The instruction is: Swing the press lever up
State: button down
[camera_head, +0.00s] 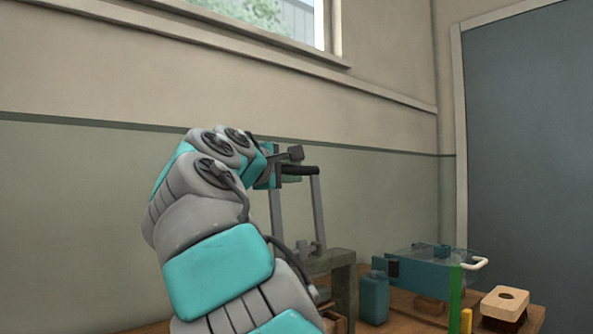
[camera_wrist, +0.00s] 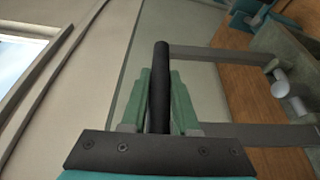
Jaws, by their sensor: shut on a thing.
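The press lever is a U-shaped frame of two grey arms with a black crossbar grip (camera_head: 301,170). In the head view its arms rise nearly upright from the grey press stand (camera_head: 343,262). My gripper (camera_head: 283,172) is at the top of the lever. In the wrist view the black grip (camera_wrist: 161,75) runs between the green fingers of my gripper (camera_wrist: 160,95), which are shut on it. The lever arms (camera_wrist: 225,54) reach to the right, to a grey pivot part (camera_wrist: 290,95). My arm hides part of the press in the head view.
A teal machine (camera_head: 435,270) with a clear cover stands on the wooden bench right of the press. A teal canister (camera_head: 374,298), a yellow piece (camera_head: 466,320) and a wooden brush block (camera_head: 505,303) are near it. A wall with a window (camera_head: 275,15) is behind.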

jog(key=shift+w+a+r, duration=0.15)
jog(key=shift+a, duration=0.05)
dwell(0.5)
jog(key=c, duration=0.7)
grip_release()
jog(key=v, duration=0.7)
jog(key=shift+s+a, duration=0.25)
jog(key=shift+s, duration=0.05)
